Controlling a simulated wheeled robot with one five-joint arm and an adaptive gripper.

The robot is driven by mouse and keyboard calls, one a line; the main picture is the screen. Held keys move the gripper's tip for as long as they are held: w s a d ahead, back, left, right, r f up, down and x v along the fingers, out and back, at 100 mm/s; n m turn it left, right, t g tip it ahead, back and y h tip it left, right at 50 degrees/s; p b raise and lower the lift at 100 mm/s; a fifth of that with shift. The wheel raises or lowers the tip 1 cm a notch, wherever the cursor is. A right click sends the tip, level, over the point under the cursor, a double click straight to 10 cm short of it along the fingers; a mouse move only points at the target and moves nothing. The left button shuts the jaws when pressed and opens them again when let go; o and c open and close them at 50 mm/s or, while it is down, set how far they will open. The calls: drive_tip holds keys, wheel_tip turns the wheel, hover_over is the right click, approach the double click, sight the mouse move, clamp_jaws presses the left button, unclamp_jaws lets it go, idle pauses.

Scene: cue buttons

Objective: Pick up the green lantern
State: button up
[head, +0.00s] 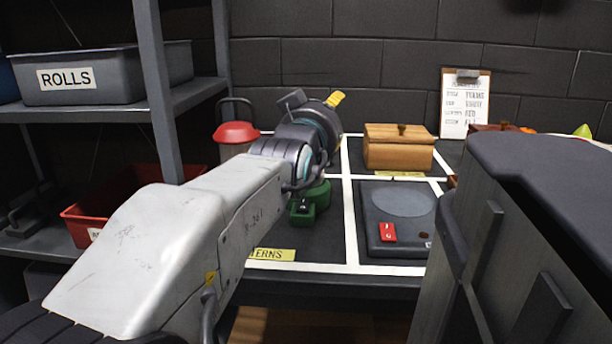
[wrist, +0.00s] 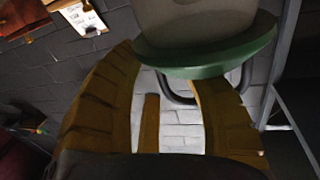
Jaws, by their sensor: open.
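The green lantern (head: 310,205) stands on the dark table in the head view, its green base showing below my arm. Its upper part is hidden behind my gripper (head: 325,112). In the wrist view, which looks turned over, the lantern's green cap (wrist: 205,62) and greyish body show close up, with a dark handle loop beyond. My gripper is open, with its tan fingers (wrist: 163,72) spread at the cap. The right finger's tip overlaps the cap's edge; I cannot tell whether it touches.
A red-capped lantern (head: 237,133) stands to the left behind my arm. A wooden box (head: 398,148) and a grey panel (head: 400,215) with a red button (head: 388,231) lie to the right. A shelf (head: 110,108) with bins is on the left.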

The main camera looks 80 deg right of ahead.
drive_tip(key=shift+o, duration=0.3)
clamp_jaws()
